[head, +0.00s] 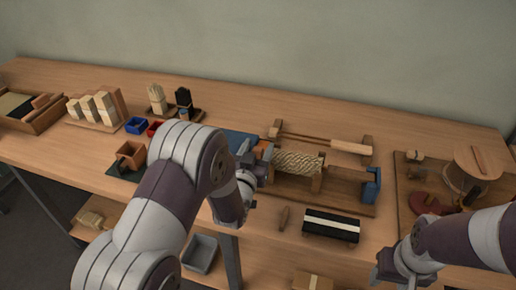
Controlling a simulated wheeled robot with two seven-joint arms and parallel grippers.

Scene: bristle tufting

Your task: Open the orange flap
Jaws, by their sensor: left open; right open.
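A small orange part (264,150), which looks like the orange flap, shows at the left end of the wooden rig with the twisted rope-like roll (299,162). My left arm and gripper hide much of the area around it, so I cannot tell how far it is open. My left gripper (256,182) is open, just in front of and below the orange part; I cannot tell whether they touch. My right gripper (382,273) is open and empty at the table's front edge, far to the right of the orange part.
A black block with a white stripe (331,225) and a small wooden tool (284,218) lie in front of the rig. A board with a round wooden drum (478,165) is at right. An orange-brown box (131,155), small bins and brushes stand at left.

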